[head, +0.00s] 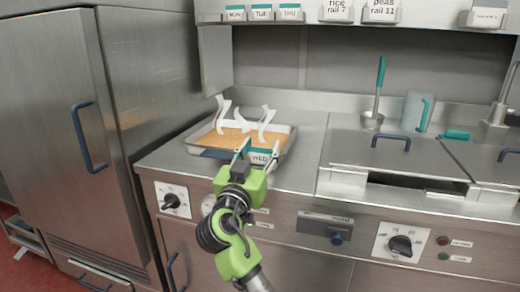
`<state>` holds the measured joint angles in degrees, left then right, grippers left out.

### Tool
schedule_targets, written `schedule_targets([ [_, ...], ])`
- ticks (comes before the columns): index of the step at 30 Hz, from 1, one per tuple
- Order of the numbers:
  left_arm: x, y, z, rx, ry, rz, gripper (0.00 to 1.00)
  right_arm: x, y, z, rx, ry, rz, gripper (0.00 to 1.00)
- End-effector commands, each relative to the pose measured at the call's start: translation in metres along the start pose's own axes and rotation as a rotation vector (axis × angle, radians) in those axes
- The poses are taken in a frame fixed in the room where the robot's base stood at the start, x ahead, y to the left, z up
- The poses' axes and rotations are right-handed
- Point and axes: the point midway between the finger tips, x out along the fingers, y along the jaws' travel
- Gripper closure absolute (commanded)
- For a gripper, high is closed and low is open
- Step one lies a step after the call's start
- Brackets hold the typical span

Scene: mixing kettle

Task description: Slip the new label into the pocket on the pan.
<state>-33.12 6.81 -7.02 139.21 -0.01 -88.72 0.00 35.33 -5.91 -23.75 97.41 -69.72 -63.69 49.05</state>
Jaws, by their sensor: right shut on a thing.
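A shallow metal pan (287,143) with tan contents stands on the steel counter, steam-like white wisps above it. My right gripper (259,154) is at the pan's front side, near its right corner. It is shut on a white label (261,159) with a teal upper edge, which reads "WED". The label is in front of or against the pan's front wall; I cannot tell whether it touches. The gripper and label cover that part of the wall, and I cannot make out the pocket. My left gripper is out of view.
Labels for MON (235,14), TUE (262,12) and THU (290,12) hang on the upper shelf. A lidded kettle (390,155) stands to the right, with a ladle (374,119) and a jug (413,112) behind it. The counter (308,135) right of the pan is free.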

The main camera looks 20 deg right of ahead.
Motion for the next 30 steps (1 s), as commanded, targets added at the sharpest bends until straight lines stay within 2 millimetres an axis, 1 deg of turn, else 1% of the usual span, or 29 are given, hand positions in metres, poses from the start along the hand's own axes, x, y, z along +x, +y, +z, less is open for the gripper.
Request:
schedule_targets([
  [7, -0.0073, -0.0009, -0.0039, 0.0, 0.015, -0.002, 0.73, -0.0003, 0.0, 0.0012, 0.0, 0.0, 0.0, 0.64],
  [16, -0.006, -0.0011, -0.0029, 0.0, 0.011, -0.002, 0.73, -0.0004, -0.0001, 0.0015, 0.0, 0.0, 0.0, 0.64],
  [23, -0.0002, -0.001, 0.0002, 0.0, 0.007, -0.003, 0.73, -0.0014, -0.0002, 0.0059, 0.001, 0.0, 0.0, 0.64],
  [28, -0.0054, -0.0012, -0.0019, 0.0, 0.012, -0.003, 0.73, -0.0009, -0.0001, 0.004, 0.0, 0.0, 0.0, 0.64],
  [29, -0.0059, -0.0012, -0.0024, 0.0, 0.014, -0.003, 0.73, -0.0009, -0.0001, 0.004, 0.0, 0.0, 0.0, 0.48],
  [30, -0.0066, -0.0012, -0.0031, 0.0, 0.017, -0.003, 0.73, -0.0009, -0.0001, 0.004, 0.0, 0.0, 0.0, 0.38],
])
